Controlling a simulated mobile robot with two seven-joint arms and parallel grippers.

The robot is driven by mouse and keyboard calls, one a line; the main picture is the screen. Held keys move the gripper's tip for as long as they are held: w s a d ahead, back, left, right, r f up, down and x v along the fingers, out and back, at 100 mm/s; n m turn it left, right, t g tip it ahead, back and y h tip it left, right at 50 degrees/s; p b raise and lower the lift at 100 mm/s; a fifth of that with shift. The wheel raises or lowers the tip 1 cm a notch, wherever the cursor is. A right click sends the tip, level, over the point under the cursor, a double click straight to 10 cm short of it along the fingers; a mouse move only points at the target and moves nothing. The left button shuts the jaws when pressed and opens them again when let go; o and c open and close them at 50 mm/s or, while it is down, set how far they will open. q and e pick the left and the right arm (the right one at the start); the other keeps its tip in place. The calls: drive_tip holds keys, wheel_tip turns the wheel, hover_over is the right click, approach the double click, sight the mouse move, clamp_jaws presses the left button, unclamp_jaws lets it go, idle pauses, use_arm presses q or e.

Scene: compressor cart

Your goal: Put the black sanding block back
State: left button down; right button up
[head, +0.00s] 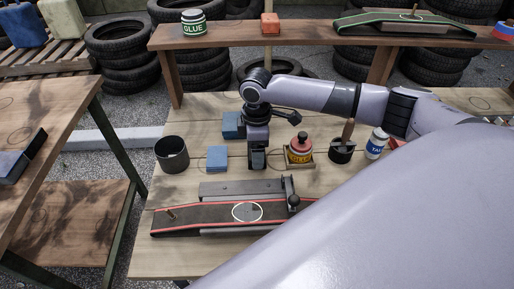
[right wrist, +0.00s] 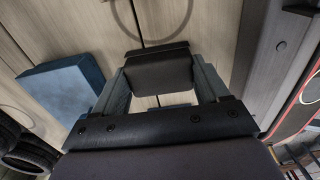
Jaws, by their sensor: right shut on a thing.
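My right gripper (head: 257,148) reaches down over the middle of the wooden cart top, its arm coming in from the right. In the right wrist view its two fingers (right wrist: 157,88) are closed on the sides of the black sanding block (right wrist: 157,70). In the head view the block (head: 258,160) is a small dark shape at the fingertips. I cannot tell whether it touches the wood. A light blue block (head: 217,158) lies just left of the gripper; a darker blue block (head: 232,125) sits behind it. My left gripper does not show clearly in either view.
A black cup (head: 172,155) stands left. A red-edged belt (head: 190,216) and grey bar lie in front. A raised shelf (head: 330,33) runs behind.

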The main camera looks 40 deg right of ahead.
drive_tip(key=shift+f, duration=0.15)
drive_tip(key=o, duration=1)
wheel_tip(320, 180, up, 12)
drive_tip(key=shift+r, duration=0.2)
